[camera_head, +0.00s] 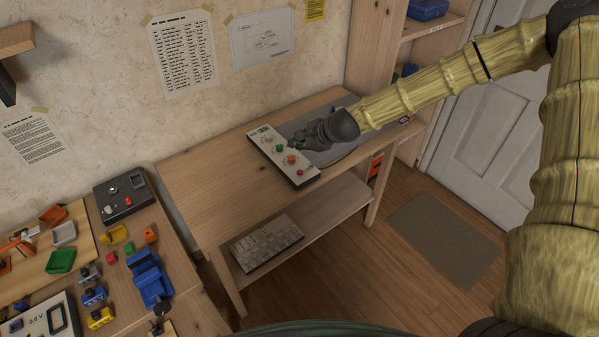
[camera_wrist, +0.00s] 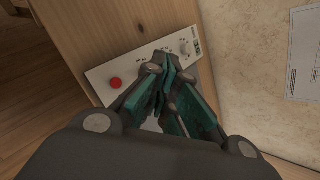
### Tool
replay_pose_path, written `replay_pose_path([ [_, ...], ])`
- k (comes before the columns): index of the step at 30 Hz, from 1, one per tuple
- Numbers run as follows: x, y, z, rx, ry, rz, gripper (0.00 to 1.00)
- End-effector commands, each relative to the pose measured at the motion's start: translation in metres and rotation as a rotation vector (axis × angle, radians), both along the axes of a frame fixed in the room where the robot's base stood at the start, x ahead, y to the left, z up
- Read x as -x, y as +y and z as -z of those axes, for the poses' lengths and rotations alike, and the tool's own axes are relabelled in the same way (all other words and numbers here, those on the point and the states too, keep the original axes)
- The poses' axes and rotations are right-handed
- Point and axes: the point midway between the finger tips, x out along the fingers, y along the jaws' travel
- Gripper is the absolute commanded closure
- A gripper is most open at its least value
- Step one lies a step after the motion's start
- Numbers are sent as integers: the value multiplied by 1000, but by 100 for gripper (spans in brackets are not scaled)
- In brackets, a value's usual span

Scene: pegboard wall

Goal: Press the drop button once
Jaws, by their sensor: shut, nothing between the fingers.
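A light control panel (camera_head: 268,148) lies on the wooden table, with a green button (camera_head: 279,148), an orange button (camera_head: 291,159) and a red button (camera_head: 299,172) in a row. I cannot read which one is labelled drop. My gripper (camera_head: 296,146) is shut and empty, right beside the green and orange buttons. In the wrist view the fingertips (camera_wrist: 165,75) are over the middle of the panel (camera_wrist: 100,74) and hide the green and orange buttons. The red button (camera_wrist: 115,83) and a pale knob (camera_wrist: 184,47) show clear of the fingers. I cannot tell whether the fingertips touch anything.
The wooden table (camera_head: 205,175) has bare room left of the panel. A keyboard (camera_head: 267,243) lies on its lower shelf. A second bench at the left holds a dark control box (camera_head: 124,196), a blue vise (camera_head: 149,278) and several small coloured parts. Papers hang on the wall behind.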

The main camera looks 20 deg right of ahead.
Motion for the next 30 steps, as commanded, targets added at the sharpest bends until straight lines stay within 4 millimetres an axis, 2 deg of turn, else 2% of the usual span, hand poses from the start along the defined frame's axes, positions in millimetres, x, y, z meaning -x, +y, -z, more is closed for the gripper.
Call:
replay_pose_path([
  [11,0,0,14,1,1,-1,100],
  [30,0,0,82,1,1,-1,100],
])
